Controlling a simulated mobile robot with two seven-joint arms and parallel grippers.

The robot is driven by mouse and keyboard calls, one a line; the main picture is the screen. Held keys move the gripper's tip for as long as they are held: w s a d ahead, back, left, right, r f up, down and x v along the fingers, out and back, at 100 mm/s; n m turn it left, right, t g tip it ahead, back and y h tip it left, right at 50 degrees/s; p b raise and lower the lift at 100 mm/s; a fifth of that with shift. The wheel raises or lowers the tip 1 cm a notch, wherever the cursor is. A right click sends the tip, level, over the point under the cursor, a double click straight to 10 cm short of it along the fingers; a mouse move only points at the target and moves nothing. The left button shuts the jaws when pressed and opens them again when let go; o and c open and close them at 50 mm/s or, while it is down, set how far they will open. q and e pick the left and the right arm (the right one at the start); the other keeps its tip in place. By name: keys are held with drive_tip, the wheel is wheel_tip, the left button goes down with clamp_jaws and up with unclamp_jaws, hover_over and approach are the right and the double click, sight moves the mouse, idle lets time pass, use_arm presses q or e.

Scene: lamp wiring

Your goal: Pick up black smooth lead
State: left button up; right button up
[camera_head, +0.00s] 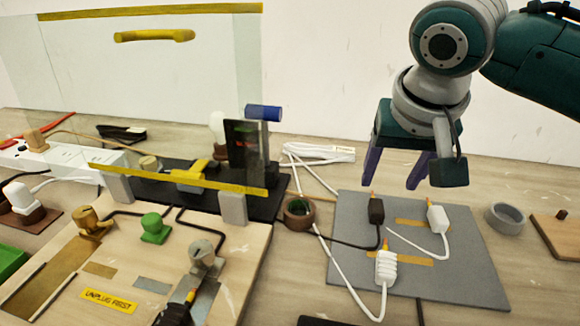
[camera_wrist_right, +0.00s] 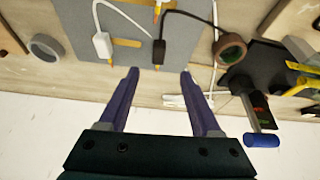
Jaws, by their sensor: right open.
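In the right wrist view, the black lead (camera_wrist_right: 159,52) lies ahead of the gap between the fingertips. My right gripper (camera_head: 396,184) is open and empty, above the mat's far edge, close to the black lead but apart from it. It also shows in the right wrist view (camera_wrist_right: 160,72). A white smooth lead (camera_head: 438,219) and a white ribbed lead (camera_head: 386,268) are on the same mat. My left gripper is not in view.
A brown ring (camera_head: 299,213) sits left of the mat by the black cable. A grey ring (camera_head: 505,218) is at right. White cables cross the mat's left side.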

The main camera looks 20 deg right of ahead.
hover_over(378, 206)
drive_tip(key=s+a, duration=0.2)
wheel_tip(378, 206, down, 4)
drive_tip(key=shift+s+d+f+b, duration=0.1)
drive_tip(key=shift+s+d+b, duration=0.05)
drive_tip(key=shift+b, duration=0.25)
drive_tip(key=shift+d+b+x, duration=0.1)
drive_tip(key=shift+b+x, duration=0.4)
drive_tip(key=shift+x, duration=0.85)
drive_tip(key=shift+d+b+x, duration=0.15)
drive_tip(key=shift+b+x, duration=0.3)
drive_tip(key=shift+x, duration=0.9)
clamp_jaws()
